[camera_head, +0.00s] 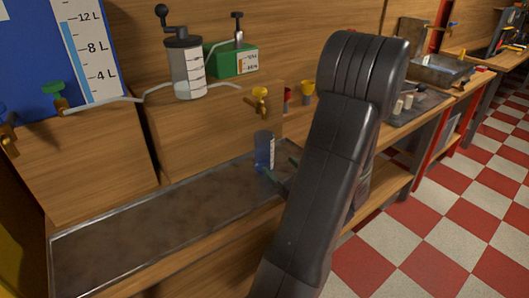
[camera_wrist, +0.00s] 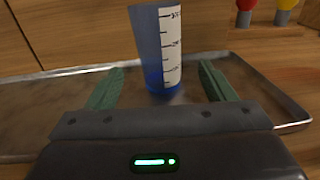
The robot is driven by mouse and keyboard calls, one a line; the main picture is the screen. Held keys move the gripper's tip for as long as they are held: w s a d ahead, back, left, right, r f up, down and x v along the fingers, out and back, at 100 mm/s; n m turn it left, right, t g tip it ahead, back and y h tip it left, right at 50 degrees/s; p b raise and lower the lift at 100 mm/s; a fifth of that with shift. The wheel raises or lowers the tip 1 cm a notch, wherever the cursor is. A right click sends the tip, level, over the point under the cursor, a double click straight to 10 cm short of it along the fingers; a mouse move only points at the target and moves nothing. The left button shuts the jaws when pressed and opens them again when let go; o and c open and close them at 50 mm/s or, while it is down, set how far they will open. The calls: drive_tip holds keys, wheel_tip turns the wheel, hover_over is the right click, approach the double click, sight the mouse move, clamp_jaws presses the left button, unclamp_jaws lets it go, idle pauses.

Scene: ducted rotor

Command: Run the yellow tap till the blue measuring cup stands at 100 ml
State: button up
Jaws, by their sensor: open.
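The blue measuring cup (camera_head: 262,149) stands upright in the shallow metal tray, below the yellow tap (camera_head: 261,97). No stream shows between the tap and the cup. In the wrist view the cup (camera_wrist: 150,42) has a white scale strip with dark marks; its lower part is deeper blue, but I cannot read the level. My gripper (camera_head: 279,172) is at the cup, partly hidden by my arm. In the wrist view my gripper (camera_wrist: 161,68) is open, its green fingers to either side of the cup, with visible gaps.
The metal tray (camera_head: 130,230) is bare to the left. A blue tank (camera_head: 35,45) is at the left. Red and yellow funnel-like pieces (camera_head: 307,88) are behind my arm.

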drive_tip(key=shift+c, duration=0.5)
